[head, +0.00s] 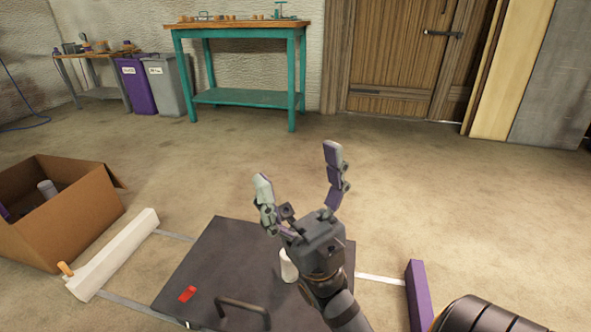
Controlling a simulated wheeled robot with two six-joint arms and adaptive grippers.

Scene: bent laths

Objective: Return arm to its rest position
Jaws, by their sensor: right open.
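My right gripper (299,177) is open and empty, its two fingers spread and pointing up and away. It is held above a dark flat board (215,255) that lies low in front of me. My right arm comes in from the bottom and hides part of the board's right side. A white cylinder (288,266) shows just left of the gripper's body, partly hidden by it. My left gripper is not in view.
A cardboard box (85,222) holding a grey cylinder stands at the left. A white beam (118,255) and a purple beam (418,297) flank the board. The board carries a red piece (187,294) and a dark handle (243,308). A teal workbench (245,97) stands behind open floor.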

